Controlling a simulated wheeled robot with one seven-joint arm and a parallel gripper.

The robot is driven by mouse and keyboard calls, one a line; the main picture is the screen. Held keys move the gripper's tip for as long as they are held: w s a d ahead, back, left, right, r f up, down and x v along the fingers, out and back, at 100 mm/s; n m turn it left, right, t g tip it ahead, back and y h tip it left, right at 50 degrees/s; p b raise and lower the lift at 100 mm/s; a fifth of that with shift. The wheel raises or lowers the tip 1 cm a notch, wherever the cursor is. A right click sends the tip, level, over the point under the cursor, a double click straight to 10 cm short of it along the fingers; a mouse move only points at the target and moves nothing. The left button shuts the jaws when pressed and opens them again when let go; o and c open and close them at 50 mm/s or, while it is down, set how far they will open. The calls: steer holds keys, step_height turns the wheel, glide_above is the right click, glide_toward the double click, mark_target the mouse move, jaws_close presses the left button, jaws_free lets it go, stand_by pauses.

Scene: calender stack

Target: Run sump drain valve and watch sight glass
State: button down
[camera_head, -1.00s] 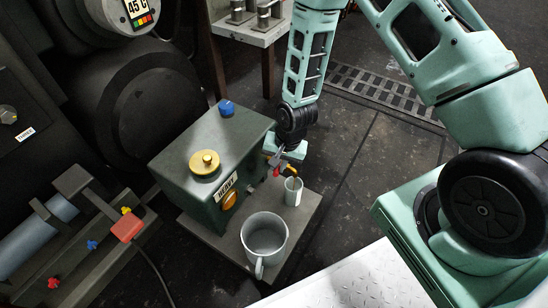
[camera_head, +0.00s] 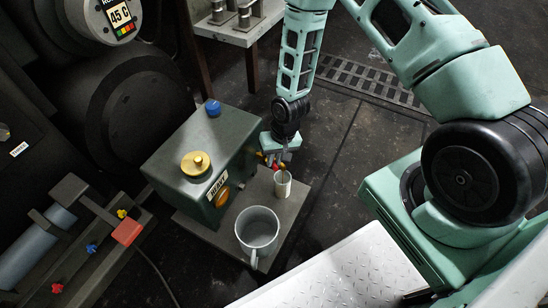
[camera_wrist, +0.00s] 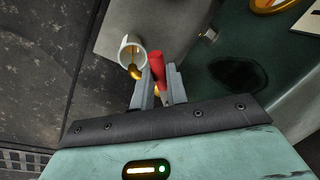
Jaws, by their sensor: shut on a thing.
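The green sump box (camera_head: 190,150) has a brass cap and a blue knob on top. Its round amber sight glass (camera_head: 222,197) is on the front face beside a label; only its edge shows in the wrist view (camera_wrist: 268,6). My gripper (camera_head: 276,158) is at the box's right side, shut on the red valve handle (camera_wrist: 157,68), which stands between its fingers. A brass spout (camera_wrist: 135,72) sits beside the handle. A small pale cup (camera_head: 282,187) stands below it. An amber streak shows inside the cup (camera_wrist: 124,44). The exact valve angle is unclear.
A larger grey mug (camera_head: 258,228) stands on the base plate (camera_head: 292,207) in front of the box. A bench with a red block (camera_head: 127,232) and coloured knobs is at left. A dial reading 45 C (camera_head: 121,17) hangs above. Floor at right is open.

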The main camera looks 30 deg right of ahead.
steer(key=c, duration=1.4)
jaws_free()
steer(key=shift+r, duration=0.1)
steer(key=d+r+p, duration=0.1)
steer(key=r+p, duration=0.1)
steer(key=r, duration=0.3)
steer(key=d+r+p, duration=0.1)
steer(key=r+p, duration=0.1)
steer(key=r, duration=0.4)
steer(key=d+r+p, duration=0.1)
steer(key=r+p, duration=0.1)
steer(key=r, duration=0.4)
steer(key=shift+s+d, duration=0.15)
steer(key=shift+s, duration=0.2)
stand_by(4.0)
